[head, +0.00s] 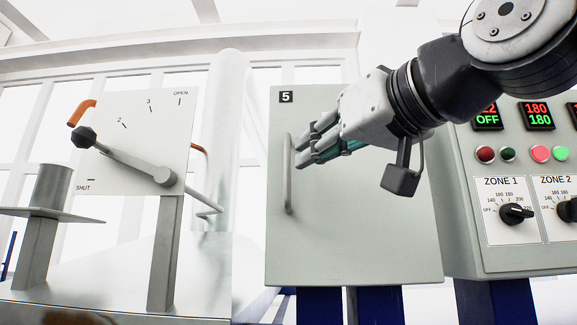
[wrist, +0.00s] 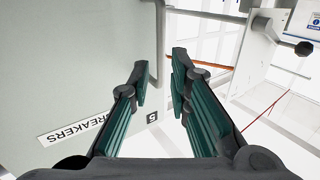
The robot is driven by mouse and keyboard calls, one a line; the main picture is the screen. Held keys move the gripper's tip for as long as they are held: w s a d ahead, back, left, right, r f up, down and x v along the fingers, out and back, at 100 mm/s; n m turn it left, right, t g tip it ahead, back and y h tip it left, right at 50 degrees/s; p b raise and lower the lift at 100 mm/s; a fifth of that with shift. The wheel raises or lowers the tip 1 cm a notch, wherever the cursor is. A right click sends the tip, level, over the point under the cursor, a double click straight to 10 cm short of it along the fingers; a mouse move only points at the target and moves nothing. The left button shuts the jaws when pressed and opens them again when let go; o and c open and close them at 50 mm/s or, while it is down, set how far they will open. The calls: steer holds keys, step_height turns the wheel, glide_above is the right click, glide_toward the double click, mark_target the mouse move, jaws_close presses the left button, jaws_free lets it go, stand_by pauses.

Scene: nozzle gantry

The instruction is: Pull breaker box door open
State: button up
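The breaker box (head: 355,240) is a pale grey cabinet marked 5, and its door looks shut. A vertical grey bar handle (head: 288,175) stands near the door's left edge. My gripper (head: 308,148) is just right of the handle's upper half, its fingers pointing left. In the wrist view my gripper (wrist: 160,75) has its two green-padded fingers apart, with nothing held. The handle (wrist: 159,42) shows there ahead of the gap between the fingertips. The door face (wrist: 80,70) fills the left side, with an upside-down BREAKERS label (wrist: 75,132).
Right of the box is a control panel (head: 530,150) with displays, buttons and ZONE knobs. On the left, a plate (head: 150,115) marked OPEN and SHUT carries a lever (head: 130,160). A white column (head: 225,140) stands between. Space left of the handle looks clear.

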mark_target(289, 166)
steer(key=x, duration=0.8)
steer(key=shift+w+a+p, duration=0.15)
steer(key=shift+w+p, duration=0.05)
steer(key=shift+p, duration=0.2)
jaws_close()
